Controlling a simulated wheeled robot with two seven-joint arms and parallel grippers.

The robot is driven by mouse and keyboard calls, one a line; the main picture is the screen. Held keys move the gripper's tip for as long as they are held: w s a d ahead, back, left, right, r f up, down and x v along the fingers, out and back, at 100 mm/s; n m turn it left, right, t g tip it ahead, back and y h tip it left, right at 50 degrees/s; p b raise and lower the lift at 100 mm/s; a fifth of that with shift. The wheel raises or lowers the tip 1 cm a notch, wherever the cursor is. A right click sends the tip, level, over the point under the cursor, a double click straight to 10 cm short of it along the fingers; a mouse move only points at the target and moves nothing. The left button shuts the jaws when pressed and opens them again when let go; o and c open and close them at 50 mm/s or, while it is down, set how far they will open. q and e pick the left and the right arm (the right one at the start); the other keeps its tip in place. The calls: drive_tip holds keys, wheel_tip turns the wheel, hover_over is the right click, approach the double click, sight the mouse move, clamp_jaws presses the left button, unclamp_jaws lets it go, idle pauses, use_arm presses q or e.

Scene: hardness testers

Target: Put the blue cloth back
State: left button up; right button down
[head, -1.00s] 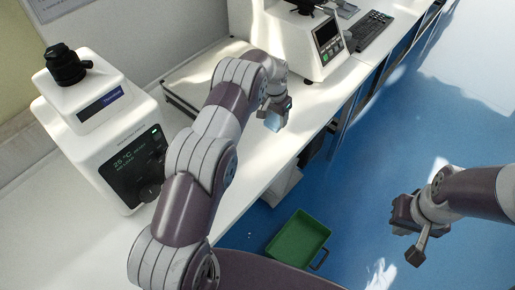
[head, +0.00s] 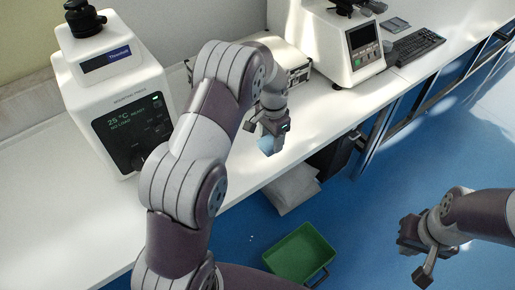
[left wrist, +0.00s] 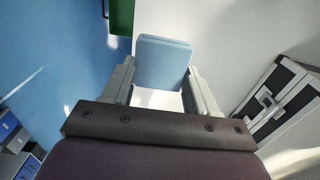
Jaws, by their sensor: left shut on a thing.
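The blue cloth (head: 268,146) is a folded, pale blue square pad. My left gripper (head: 271,132) is shut on it and holds it near the front edge of the white bench (head: 310,137). In the left wrist view the cloth (left wrist: 162,62) sits between the two fingers, with white bench surface below it. Whether it touches the bench is unclear. My right gripper (head: 424,262) hangs over the blue floor at the lower right, away from the bench; its finger gap is unclear.
A white tester (head: 115,85) stands left on the bench and another (head: 335,48) at the back, beside a keyboard (head: 416,46). A metal-edged case (head: 297,74) lies behind my left arm. A green bin (head: 302,254) and a white bag (head: 292,188) are below the bench edge.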

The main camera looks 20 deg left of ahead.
use_arm(q)
drive_tip(key=a+f, duration=0.1)
drive_tip(key=w+a+f, duration=0.1)
drive_tip(key=a+f, duration=0.1)
drive_tip(key=a, duration=0.1)
drive_tip(key=shift+w+a, duration=0.1)
drive_tip(key=shift+w, duration=0.2)
drive_tip(key=shift+a+f, duration=0.1)
drive_tip(key=shift+f, duration=0.15)
drive_tip(key=shift+f+p, duration=0.4)
drive_tip(key=shift+f, duration=1.35)
drive_tip(key=shift+f, duration=0.1)
drive_tip(key=o, duration=0.9)
drive_tip(key=shift+o, duration=0.2)
